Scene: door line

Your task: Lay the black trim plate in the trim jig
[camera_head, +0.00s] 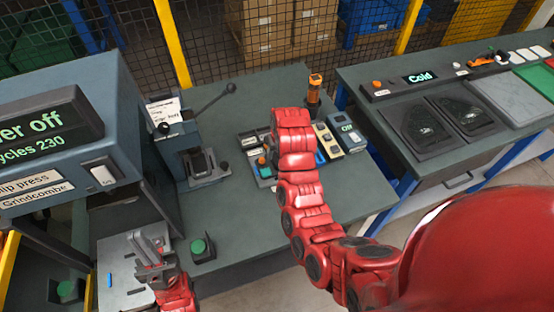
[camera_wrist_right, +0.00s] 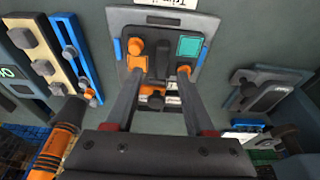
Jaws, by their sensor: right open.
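The trim jig (camera_wrist_right: 197,22) is a grey frame with blue side tabs, an orange knob and a teal square. It is below my right gripper (camera_wrist_right: 160,72) in the right wrist view. The open fingertips are over it, on either side of a dark upright part; I cannot tell whether they touch anything. In the head view my right arm covers much of the jig (camera_head: 265,173) and the right fingers are hidden. I cannot clearly make out the black trim plate among the dark parts there. My left gripper (camera_head: 150,258) is over a pale plate at the press; its opening is unclear.
A lever press (camera_head: 190,150) stands left of the jig. A green button box (camera_head: 202,248) is near the bench's front. An orange-handled tool (camera_head: 314,90) stands upright behind. A display box (camera_head: 347,136) is to the right. Bare bench shows at the right front.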

